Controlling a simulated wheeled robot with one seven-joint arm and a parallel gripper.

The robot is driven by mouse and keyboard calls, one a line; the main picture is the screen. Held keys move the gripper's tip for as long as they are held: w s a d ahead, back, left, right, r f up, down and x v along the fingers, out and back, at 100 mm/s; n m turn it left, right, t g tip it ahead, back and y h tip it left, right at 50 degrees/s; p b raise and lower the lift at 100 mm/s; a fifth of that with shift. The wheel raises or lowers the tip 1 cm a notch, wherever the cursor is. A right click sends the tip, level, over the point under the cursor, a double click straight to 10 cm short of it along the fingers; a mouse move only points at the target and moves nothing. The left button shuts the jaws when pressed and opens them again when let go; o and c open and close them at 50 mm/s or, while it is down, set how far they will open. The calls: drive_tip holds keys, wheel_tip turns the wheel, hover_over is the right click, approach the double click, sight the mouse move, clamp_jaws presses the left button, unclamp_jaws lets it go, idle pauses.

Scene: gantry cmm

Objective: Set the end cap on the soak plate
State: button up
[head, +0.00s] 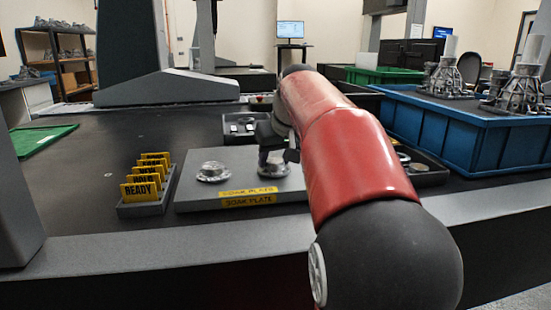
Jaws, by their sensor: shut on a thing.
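The soak plate (196,197) is a flat grey slab on the dark table, with yellow "SOAK PLATE" labels at its front edge. My gripper (273,162) is over the right part of the plate, shut on a round flanged metal part, the end cap (273,171). The cap looks upright and low over the plate; I cannot tell whether it touches. A similar flanged metal part (213,173) sits on the plate to the left. My fingers hide the cap's top, and my red arm covers the plate's right end.
A holder with yellow cards (142,190) stands left of the plate. A small dark tray (240,129) lies behind it, and another dark tray (432,174) to the right. A blue bin (455,135) with metal castings stands at right.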

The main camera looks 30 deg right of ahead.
drive_tip(key=shift+f, duration=0.2)
drive_tip(key=o, duration=1.2)
drive_tip(key=shift+r, duration=0.1)
drive_tip(key=shift+r, duration=0.2)
drive_tip(key=p+v, duration=0.2)
drive_tip(key=v, duration=1)
